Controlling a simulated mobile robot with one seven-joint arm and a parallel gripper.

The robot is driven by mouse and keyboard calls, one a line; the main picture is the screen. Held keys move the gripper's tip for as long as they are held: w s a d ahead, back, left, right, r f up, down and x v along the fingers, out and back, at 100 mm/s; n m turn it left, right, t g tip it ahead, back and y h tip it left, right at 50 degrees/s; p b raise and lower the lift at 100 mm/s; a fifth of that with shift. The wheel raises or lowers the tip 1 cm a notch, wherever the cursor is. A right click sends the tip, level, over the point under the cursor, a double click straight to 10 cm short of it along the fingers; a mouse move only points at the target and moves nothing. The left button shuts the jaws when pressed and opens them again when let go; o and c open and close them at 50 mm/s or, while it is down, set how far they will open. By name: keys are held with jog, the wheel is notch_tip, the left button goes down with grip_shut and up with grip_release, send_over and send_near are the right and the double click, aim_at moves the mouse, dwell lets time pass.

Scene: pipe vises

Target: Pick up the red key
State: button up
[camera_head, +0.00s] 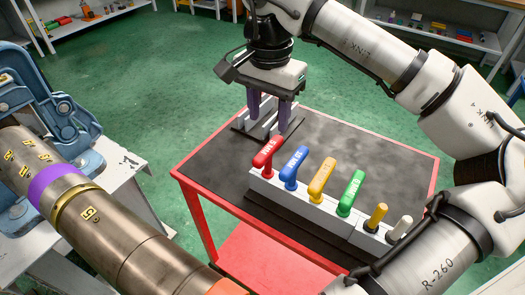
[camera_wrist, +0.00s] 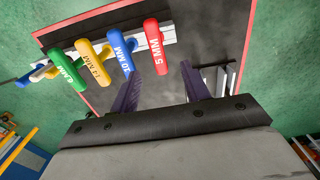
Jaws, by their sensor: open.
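The red key (camera_head: 268,151) stands handle-up at the left end of a row of T-handled keys in a grey holder (camera_head: 315,208) on the cart. It also shows in the wrist view (camera_wrist: 155,45), marked 5 MM. My gripper (camera_head: 269,117) points down above the far part of the cart, behind the red key in the head view. Its two purple fingers are apart with nothing between them. In the wrist view my gripper (camera_wrist: 160,78) has the red key's handle ahead of the gap between its fingertips, apart from them. The lower shaft is hidden in the holder.
Blue (camera_head: 294,166), yellow (camera_head: 321,177) and green (camera_head: 351,191) keys stand beside the red one, with two short pegs farther right. A slotted metal stand (camera_head: 257,118) is under my gripper. A large pipe (camera_head: 100,215) in a blue vise (camera_head: 50,110) fills the left.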

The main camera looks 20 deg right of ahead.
aim_at(269, 147)
notch_tip(269, 147, down, 6)
jog(key=shift+r, duration=0.2)
jog(key=shift+s+f+p, duration=0.15)
jog(key=shift+f+p, duration=0.35)
jog(key=shift+f, duration=0.9)
jog(key=shift+s+f+p, duration=0.15)
jog(key=shift+f+p, duration=0.3)
jog(key=shift+f, duration=0.95)
grip_shut()
jog(key=shift+r, duration=0.1)
notch_tip(269, 147, up, 20)
jog(key=b, duration=0.1)
jog(key=shift+b, duration=0.35)
